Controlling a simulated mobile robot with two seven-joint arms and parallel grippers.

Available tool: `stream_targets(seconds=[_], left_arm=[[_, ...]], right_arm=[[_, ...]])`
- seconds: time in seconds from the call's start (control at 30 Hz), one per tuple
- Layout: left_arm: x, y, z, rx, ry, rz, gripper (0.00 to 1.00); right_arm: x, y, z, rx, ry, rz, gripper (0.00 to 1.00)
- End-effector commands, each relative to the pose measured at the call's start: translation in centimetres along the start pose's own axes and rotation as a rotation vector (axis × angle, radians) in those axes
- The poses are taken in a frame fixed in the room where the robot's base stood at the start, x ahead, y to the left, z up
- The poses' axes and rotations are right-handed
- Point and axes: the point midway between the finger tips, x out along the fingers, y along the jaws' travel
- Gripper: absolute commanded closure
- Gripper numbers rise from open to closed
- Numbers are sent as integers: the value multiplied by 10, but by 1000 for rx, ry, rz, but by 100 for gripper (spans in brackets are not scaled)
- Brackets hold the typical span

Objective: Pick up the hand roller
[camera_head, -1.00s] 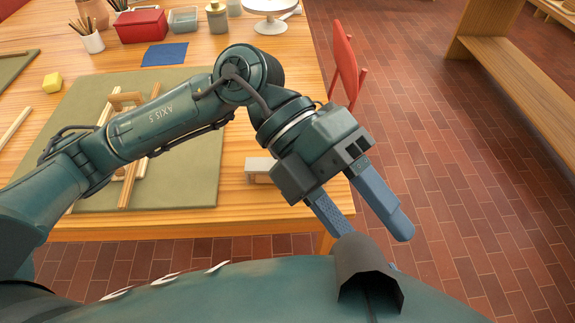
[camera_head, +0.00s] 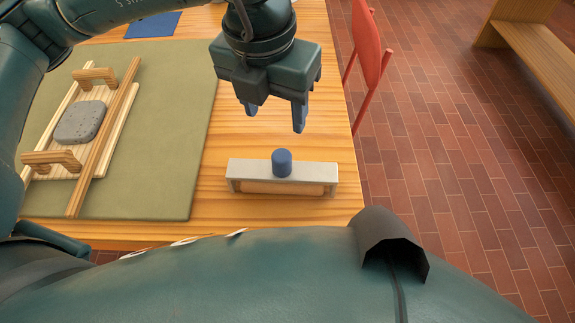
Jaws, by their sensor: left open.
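The hand roller (camera_head: 310,172) lies on the wooden table near its front right corner. It has a pale grey frame, a tan roller under it and a blue knob (camera_head: 282,162) standing up from its middle. My left gripper (camera_head: 275,115) hangs above and just behind the knob, fingers pointing down. Its blue-grey fingers are apart with nothing between them, and it does not touch the roller. My right gripper is not in view.
A green mat (camera_head: 165,130) lies left of the roller. On it is a wooden board with two handles, a grey clay slab (camera_head: 80,123) and wooden strips (camera_head: 105,135). A red chair (camera_head: 368,50) stands beside the table's right edge. Bare table surrounds the roller.

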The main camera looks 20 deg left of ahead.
Motion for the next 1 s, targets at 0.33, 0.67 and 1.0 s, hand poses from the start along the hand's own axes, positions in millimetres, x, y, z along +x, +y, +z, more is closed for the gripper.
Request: stream_targets(seconds=[0.33,0.67,1.0], left_arm=[[55,0,-2,0,6,-1,44],[87,0,-1,1,3,-2,44],[132,1,0,1,2,-1,44]], right_arm=[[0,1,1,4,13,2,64],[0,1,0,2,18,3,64],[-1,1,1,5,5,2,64]])
